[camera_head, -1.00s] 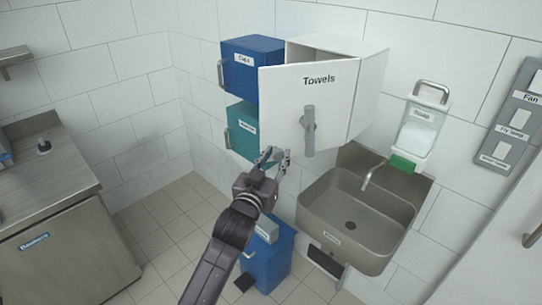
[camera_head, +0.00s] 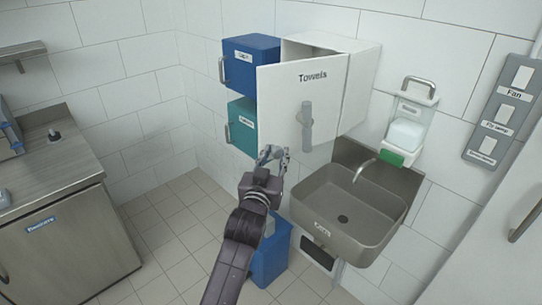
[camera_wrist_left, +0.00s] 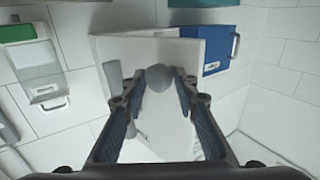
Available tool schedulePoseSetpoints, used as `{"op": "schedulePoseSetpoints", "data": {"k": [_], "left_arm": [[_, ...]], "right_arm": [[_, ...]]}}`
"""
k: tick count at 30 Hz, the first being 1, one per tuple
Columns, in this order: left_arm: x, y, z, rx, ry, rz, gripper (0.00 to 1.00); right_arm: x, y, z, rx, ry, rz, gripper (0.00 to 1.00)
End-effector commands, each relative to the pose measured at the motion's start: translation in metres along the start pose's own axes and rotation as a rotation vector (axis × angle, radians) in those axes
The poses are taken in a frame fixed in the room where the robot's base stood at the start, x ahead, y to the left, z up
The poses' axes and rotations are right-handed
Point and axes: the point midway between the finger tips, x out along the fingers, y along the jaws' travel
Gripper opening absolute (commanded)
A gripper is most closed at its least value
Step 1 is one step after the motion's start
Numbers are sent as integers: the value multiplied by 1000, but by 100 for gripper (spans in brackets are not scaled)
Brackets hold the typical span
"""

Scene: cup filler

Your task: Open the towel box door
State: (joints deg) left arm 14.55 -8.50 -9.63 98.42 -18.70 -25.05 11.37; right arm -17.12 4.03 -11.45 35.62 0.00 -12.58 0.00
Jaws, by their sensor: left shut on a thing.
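The towel box (camera_head: 362,75) is a white cabinet labelled "Towels" on the tiled wall. Its white door (camera_head: 285,95) stands ajar, its left edge out from the box. A grey upright handle (camera_head: 307,135) is on the door's front; it also shows in the left wrist view (camera_wrist_left: 114,80). My left gripper (camera_head: 273,154) is at the door's lower left corner, below and left of the handle. In the left wrist view its fingers (camera_wrist_left: 158,92) are around a grey rounded piece (camera_wrist_left: 158,76); whether this belongs to the handle is unclear. My right gripper is not in view.
Blue (camera_head: 250,68) and teal (camera_head: 242,128) boxes hang left of the towel box. A steel sink (camera_head: 350,195) and soap dispenser (camera_head: 408,130) are right and below. A blue bin (camera_head: 270,255) stands under. A steel counter (camera_head: 45,165) is at left. Floor between is clear.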

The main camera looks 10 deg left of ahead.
Motion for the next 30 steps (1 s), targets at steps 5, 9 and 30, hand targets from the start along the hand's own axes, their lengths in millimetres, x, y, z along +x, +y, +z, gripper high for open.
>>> {"op": "schedulePoseSetpoints", "data": {"k": [5, 9, 30], "left_arm": [[0, 13, -10, -9, 20, 22, 40], [0, 12, -10, -7, 20, 21, 41], [-10, 10, -8, -3, 19, 19, 41]], "right_arm": [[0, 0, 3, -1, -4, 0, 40], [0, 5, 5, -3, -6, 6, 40], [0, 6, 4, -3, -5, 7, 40]]}}
